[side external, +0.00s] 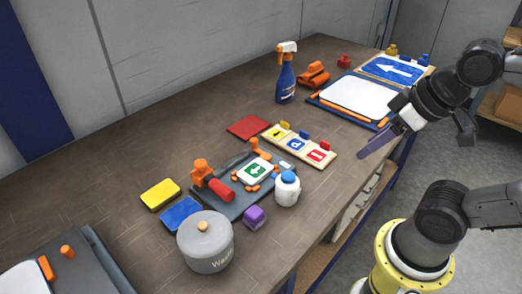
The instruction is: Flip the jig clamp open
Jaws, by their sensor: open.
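The dark grey jig (238,205) lies on the brown workbench near the middle of the view. A white plate with a green arrow sign (255,170) sits in it between small orange stops. The jig clamp (203,172) looks like the orange block with a thick red handle (220,189) at the jig's left side; the handle lies low and slants towards the front. Whether its arm presses on the plate cannot be told. My gripper (375,150) is open and empty, over the bench's right edge, well to the right of the jig and apart from everything.
A white bottle with a blue cap (287,187) stands close at the jig's right. A grey lidded pot (205,243), purple block (255,217), blue pad (181,214) and yellow pad (160,194) lie around its front and left. A sign rack (299,146) and spray bottle (286,75) stand behind.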

